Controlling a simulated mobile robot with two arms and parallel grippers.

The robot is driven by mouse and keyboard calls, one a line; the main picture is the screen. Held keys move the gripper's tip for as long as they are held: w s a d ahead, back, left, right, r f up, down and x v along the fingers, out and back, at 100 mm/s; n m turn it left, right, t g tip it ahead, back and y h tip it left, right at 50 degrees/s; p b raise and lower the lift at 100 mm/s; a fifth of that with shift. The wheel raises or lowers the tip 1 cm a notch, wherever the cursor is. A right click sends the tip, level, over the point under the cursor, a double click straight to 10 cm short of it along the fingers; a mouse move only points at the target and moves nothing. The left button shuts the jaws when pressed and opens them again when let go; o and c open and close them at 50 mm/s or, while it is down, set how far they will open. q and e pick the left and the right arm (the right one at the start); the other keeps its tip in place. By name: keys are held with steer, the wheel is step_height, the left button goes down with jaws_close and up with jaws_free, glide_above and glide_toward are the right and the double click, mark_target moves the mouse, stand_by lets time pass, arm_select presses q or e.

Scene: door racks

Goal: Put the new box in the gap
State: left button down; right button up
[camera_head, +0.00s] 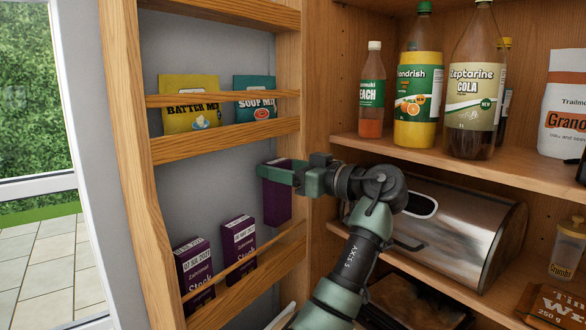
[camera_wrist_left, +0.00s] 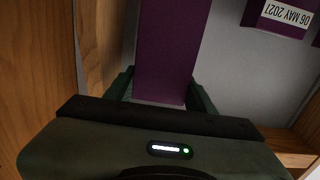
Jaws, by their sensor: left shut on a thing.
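My left gripper (camera_head: 279,172) is shut on a plain purple box (camera_head: 277,203), held upright above the right end of the lower door rack (camera_head: 244,268). The held box also fills the middle of the left wrist view (camera_wrist_left: 172,55) between the fingers. Two purple stock boxes with white date labels stand in that rack: one at left (camera_head: 195,272) and one further right (camera_head: 239,250). Open room shows in the rack to the right of the second box, below the held box. The wrist view shows a date label (camera_wrist_left: 285,17) at top right. The right gripper is not in view.
The upper door rack (camera_head: 225,138) holds a yellow packet (camera_head: 190,103) and a teal soup packet (camera_head: 254,98). Right of the door, shelves carry bottles (camera_head: 420,100) and a metal bread bin (camera_head: 455,225) close to my left arm.

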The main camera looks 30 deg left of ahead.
mark_target(284, 212)
arm_select(q)
steer(key=shift+d+f+b, duration=0.1)
steer(key=shift+f+b, duration=3.35)
steer(key=shift+f, duration=0.85)
steer(key=shift+f+b, duration=0.55)
steer(key=shift+c, duration=2.2)
jaws_free()
steer(key=shift+r, duration=0.1)
steer(key=shift+d, duration=0.3)
steer(key=d+b, duration=0.3)
steer(key=d, duration=0.4)
steer(key=shift+s, duration=0.35)
steer(key=shift+d, duration=0.1)
